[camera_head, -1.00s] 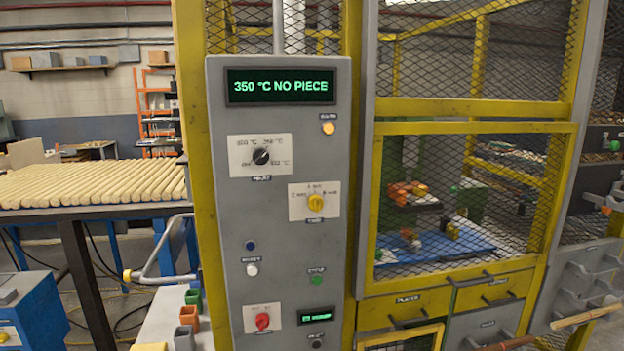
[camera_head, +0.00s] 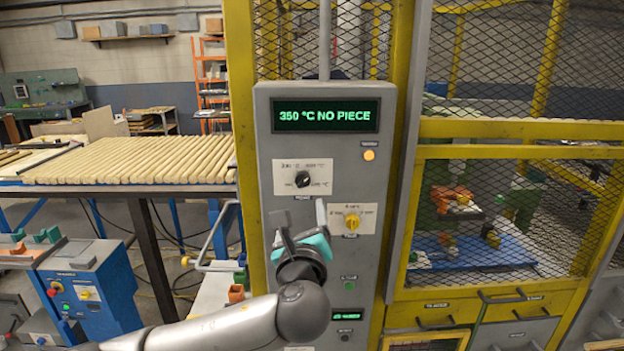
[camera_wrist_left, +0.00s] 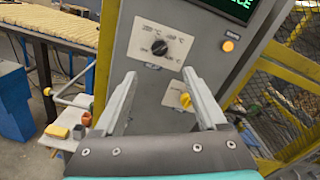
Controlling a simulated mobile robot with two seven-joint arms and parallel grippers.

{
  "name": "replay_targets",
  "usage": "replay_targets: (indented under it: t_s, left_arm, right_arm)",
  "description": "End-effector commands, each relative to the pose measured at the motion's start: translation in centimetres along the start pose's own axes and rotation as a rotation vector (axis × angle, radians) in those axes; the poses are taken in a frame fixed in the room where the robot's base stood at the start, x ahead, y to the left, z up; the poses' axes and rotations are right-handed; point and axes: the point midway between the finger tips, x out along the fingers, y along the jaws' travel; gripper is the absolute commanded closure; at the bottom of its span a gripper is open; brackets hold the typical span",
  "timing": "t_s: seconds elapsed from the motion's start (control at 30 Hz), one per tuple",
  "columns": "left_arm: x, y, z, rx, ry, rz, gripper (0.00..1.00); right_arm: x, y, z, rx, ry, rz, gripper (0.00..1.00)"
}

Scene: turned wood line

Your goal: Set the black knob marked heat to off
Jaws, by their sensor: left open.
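The black knob (camera_head: 302,180) sits on a white plate in the upper part of the grey control panel (camera_head: 282,150). It also shows in the left wrist view (camera_wrist_left: 159,47), with temperature markings around it; its label and exact setting are too small to read surely. My left gripper (camera_head: 300,212) is open and empty in front of the panel, just below the knob in the head view. In the left wrist view its two fingers (camera_wrist_left: 159,77) point at the panel, with the knob beyond and between their tips, apart from them. My right gripper is not in view.
A green display (camera_head: 325,115) above reads "350 °C NO PIECE". A yellow knob (camera_head: 351,222) is close to the right finger, and an amber lamp (camera_head: 369,155) sits above it. A yellow mesh cage (camera_head: 520,130) stands right; a table of wooden rods (camera_head: 140,160) stands left.

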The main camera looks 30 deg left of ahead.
Motion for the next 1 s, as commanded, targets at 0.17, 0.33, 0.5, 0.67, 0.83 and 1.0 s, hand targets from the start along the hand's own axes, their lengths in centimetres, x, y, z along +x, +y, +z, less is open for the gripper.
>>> replay_targets:
  t_s: [0.17,0.33,0.5,0.67,0.83,1.0]
  left_arm:
    - [2.8,0.0,0.2,0.000,-0.003,0.003,0.26]
    - [5.4,0.1,0.2,-0.001,-0.002,0.004,0.26]
    - [7.9,0.0,0.1,-0.003,0.000,0.003,0.26]
    - [10.2,0.0,0.1,-0.004,0.000,0.002,0.26]
    - [12.2,0.0,0.0,-0.003,0.001,0.002,0.26]
    - [13.5,0.1,0.0,-0.004,0.001,0.002,0.26]
  right_arm:
    - [-0.4,0.1,-0.3,0.000,0.005,0.001,0.50]
    - [-0.8,0.2,-0.4,0.000,0.007,0.002,0.50]
    - [-1.2,0.4,-0.5,0.000,0.007,0.005,0.50]
    - [-1.5,0.7,-0.5,0.000,0.007,0.008,0.50]
    - [-1.7,0.7,-0.5,0.001,0.007,0.009,0.50]
    - [-1.9,0.7,-0.5,0.001,0.007,0.009,0.50]
